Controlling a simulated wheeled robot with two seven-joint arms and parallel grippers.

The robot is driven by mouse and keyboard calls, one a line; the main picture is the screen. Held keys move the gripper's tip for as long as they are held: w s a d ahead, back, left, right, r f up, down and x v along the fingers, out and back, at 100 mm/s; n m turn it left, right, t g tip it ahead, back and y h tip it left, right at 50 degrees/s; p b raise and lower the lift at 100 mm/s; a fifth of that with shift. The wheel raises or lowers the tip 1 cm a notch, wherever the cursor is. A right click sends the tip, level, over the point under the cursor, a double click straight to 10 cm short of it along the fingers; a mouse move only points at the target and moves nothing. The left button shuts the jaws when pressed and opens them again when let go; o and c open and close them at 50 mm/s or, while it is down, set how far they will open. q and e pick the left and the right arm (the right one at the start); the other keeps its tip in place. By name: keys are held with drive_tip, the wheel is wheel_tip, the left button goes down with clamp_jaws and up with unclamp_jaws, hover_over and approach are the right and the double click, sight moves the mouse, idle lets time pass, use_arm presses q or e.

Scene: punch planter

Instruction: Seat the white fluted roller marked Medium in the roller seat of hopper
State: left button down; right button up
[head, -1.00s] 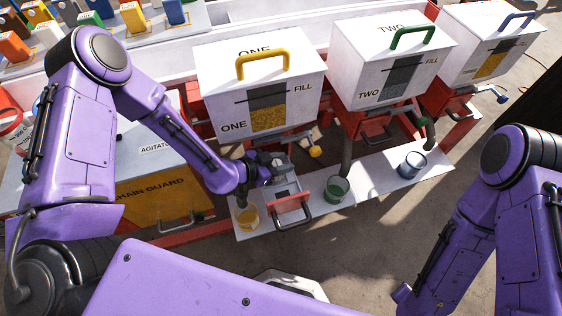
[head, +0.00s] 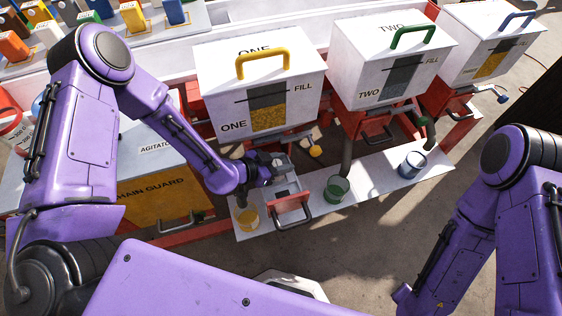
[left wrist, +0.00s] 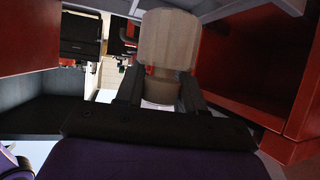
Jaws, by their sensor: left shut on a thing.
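My left gripper (head: 277,163) is just under the front of hopper ONE (head: 262,95), beside the red fittings there. In the left wrist view its two dark fingers (left wrist: 160,90) are shut on the pale roller (left wrist: 168,40). The roller points away from the gripper, between red walls (left wrist: 245,70), in shadow. Its Medium marking does not show, and I cannot tell whether it touches the seat. In the head view the roller is too small and covered to make out. My right arm is at the right, but its gripper does not show.
Hoppers TWO (head: 390,65) and a third (head: 490,45) stand to the right. A red part with a dark handle (head: 292,208) is below the gripper. Yellow (head: 247,219), green (head: 337,189) and blue (head: 412,164) cups stand on the white shelf. The chain guard (head: 165,195) is left.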

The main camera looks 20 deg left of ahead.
use_arm(q)
drive_tip(key=shift+f+b, duration=1)
drive_tip(key=shift+f, duration=0.2)
drive_tip(key=c, duration=0.6)
unclamp_jaws()
drive_tip(key=shift+r, duration=0.1)
drive_tip(key=v, duration=1)
drive_tip(key=shift+s+a+p, duration=0.2)
drive_tip(key=shift+a+p, duration=0.05)
drive_tip(key=shift+p, duration=0.05)
